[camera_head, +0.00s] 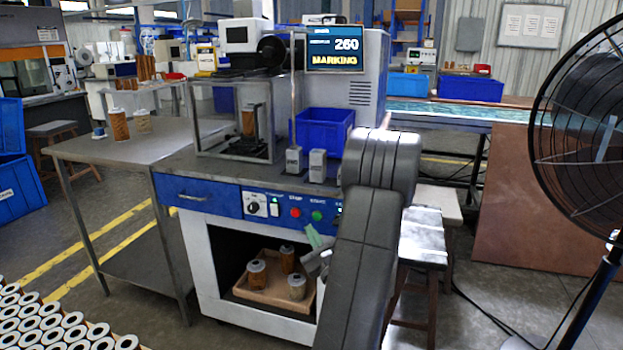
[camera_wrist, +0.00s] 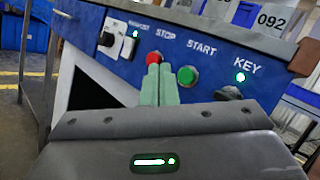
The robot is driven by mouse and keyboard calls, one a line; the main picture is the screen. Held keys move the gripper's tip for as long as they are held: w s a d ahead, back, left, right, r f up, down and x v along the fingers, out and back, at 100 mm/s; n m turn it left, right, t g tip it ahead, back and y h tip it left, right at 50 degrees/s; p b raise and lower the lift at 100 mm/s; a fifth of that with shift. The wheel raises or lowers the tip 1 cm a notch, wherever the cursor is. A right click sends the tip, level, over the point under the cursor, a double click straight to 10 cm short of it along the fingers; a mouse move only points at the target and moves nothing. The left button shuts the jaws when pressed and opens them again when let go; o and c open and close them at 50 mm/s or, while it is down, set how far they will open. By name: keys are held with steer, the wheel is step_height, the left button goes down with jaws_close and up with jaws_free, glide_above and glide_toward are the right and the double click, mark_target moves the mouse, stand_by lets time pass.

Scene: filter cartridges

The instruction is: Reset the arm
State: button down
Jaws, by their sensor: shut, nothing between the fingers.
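My gripper (camera_wrist: 158,72) is shut and empty, its two pale green fingers together. In the wrist view they point at the blue front panel (camera_wrist: 90,25) of the marking machine. The tips overlap the lower part of the red STOP button (camera_wrist: 153,57), just left of the green START button (camera_wrist: 187,76). I cannot tell whether they touch the panel. In the head view my gripper (camera_head: 313,237) shows below the panel buttons, partly hidden behind my dark grey arm. The machine's screen (camera_head: 334,50) reads 260 and MARKING.
A wooden tray (camera_head: 262,296) with several cartridges sits in the open cabinet below the panel. A cartridge (camera_head: 248,122) stands inside the machine's guard frame. A blue bin (camera_head: 324,133) is on the machine top. A side table (camera_head: 85,150) stands left, a large fan (camera_head: 590,100) right.

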steer(key=s, duration=0.1)
steer(key=s+a, duration=0.1)
steer(key=s, duration=0.3)
steer(key=shift+s+a, duration=0.15)
steer(key=shift+a, duration=0.25)
steer(key=w, duration=0.1)
steer(key=w+d, duration=0.1)
steer(key=w, duration=0.1)
steer(key=w+b, duration=0.1)
steer(key=w, duration=0.1)
steer(key=shift+w+d+f, duration=0.1)
steer(key=shift+d+f, duration=0.1)
steer(key=shift+d, duration=0.2)
